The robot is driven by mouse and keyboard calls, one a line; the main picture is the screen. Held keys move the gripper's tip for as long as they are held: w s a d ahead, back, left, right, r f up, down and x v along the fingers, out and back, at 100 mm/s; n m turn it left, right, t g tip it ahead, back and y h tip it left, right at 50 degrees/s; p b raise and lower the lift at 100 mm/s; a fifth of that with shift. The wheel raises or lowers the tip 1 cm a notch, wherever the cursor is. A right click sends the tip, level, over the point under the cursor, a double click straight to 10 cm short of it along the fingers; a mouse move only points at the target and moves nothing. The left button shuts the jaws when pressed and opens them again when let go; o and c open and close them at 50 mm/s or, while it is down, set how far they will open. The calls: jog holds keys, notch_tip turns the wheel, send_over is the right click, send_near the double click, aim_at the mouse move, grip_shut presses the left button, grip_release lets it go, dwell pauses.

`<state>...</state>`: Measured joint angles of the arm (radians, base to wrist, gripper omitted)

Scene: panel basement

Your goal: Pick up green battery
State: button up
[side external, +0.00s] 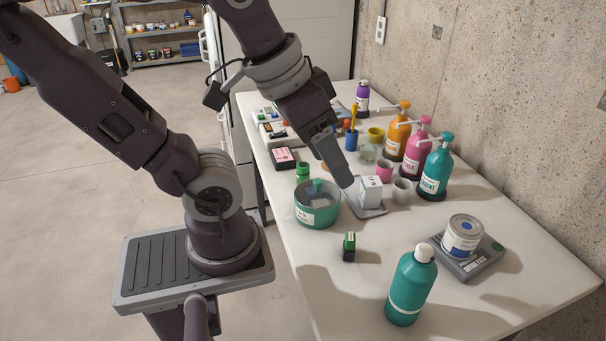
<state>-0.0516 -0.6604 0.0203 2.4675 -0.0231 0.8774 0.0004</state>
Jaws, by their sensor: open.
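A small upright block, black with green on its top and front (349,247), stands on the white table; it looks like the green battery. My gripper (348,182) points down behind it, beside a white box (370,190). My gripper is open, with its fingers seen nearly edge on. I cannot tell whether it touches the box. Nothing shows held in it, and it is well apart from the green and black block.
The box stands on a grey tray (371,212). A green round tub (318,215) is to its left, with a small green item (302,171) behind. A teal bottle (411,287) and a can (462,236) on a scale (487,258) stand right. Pump bottles (435,170) line the wall side.

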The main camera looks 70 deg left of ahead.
jog(key=w+a+f+n+g, duration=0.25)
jog(key=w+a+n, duration=0.25)
jog(key=w+a, duration=0.35)
jog(key=n+g, duration=0.3)
jog(key=n, duration=0.6)
send_over(303, 173)
jog(key=w, duration=0.1)
jog(key=shift+t, duration=0.25)
jog(key=f, duration=1.2)
jog(key=a+f, duration=0.1)
jog(key=f, duration=0.5)
jog(key=shift+f, duration=0.15)
jog(key=shift+n, duration=0.3)
jog(key=f, duration=0.8)
jog(key=shift+s+a, duration=0.25)
jog(key=shift+a, duration=0.15)
jog(key=shift+r, duration=0.1)
grip_shut()
